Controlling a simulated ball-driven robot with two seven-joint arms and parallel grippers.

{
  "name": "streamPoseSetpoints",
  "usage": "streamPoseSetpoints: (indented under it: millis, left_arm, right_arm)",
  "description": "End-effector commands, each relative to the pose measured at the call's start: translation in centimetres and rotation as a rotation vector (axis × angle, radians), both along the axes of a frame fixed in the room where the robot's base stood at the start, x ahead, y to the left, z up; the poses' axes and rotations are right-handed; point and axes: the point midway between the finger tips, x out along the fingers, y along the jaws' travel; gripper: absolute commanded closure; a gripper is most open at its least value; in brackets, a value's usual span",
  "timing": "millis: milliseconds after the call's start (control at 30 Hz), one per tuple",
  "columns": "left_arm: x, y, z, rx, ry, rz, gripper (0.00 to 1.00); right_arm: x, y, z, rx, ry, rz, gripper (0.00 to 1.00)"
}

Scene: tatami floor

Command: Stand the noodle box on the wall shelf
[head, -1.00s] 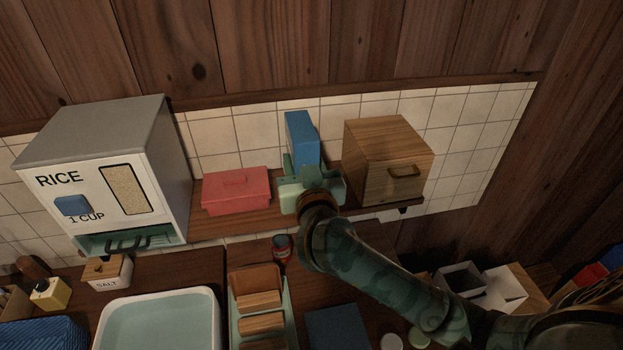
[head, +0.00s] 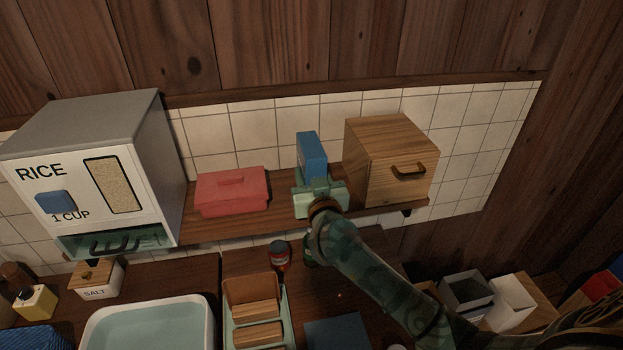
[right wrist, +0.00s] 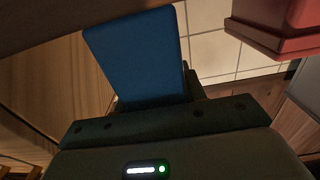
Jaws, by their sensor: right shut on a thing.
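The blue noodle box (head: 311,153) is upright over the wall shelf (head: 225,226), between a red lidded box and a wooden box. My right gripper (head: 318,194) is shut on it from the front. The gripper hides its lower part, so I cannot tell whether its base touches the shelf. In the right wrist view the blue box (right wrist: 137,58) rises out of my right gripper (right wrist: 160,108). My left gripper is not in view.
The red box (head: 232,191) stands to the left with a gap. The wooden box (head: 390,165) with a handle is close on the right. A rice dispenser (head: 100,170) stands at far left. A red-capped bottle (head: 279,254) and a divided tray (head: 286,318) are below.

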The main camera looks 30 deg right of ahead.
Motion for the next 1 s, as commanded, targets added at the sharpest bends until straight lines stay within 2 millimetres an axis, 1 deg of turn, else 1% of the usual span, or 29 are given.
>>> streamPoseSetpoints:
  millis: [67,200,233,267,300,567,633,667,767,1000]
  left_arm:
    - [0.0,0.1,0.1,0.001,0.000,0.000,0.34]
    - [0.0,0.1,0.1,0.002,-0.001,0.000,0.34]
    - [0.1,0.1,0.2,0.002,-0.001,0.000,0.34]
    - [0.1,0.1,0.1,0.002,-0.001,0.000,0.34]
    - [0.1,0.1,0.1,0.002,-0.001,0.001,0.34]
    - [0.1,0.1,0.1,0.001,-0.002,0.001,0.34]
    - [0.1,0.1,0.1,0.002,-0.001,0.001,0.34]
    - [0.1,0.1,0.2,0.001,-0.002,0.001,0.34]
    - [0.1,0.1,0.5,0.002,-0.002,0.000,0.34]
    - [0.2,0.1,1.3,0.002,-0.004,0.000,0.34]
  right_arm:
    - [0.0,0.0,0.2,-0.001,-0.002,0.000,0.90]
    - [0.0,0.0,0.0,-0.001,-0.002,0.000,0.90]
    - [0.0,0.0,-0.1,0.000,0.000,0.000,0.56]
    - [0.0,0.0,-0.1,0.000,0.000,0.000,0.48]
    - [0.0,0.0,-0.1,0.000,0.000,0.000,0.37]
    - [0.0,0.0,-0.1,0.000,0.000,0.000,0.37]
    - [0.0,0.0,0.2,0.000,-0.001,0.000,0.37]
    - [-0.3,0.1,0.1,-0.002,0.001,0.000,0.37]
    - [-1.8,0.4,0.1,-0.001,0.002,0.000,0.37]
    - [-7.3,1.9,0.1,0.000,0.003,0.001,0.37]
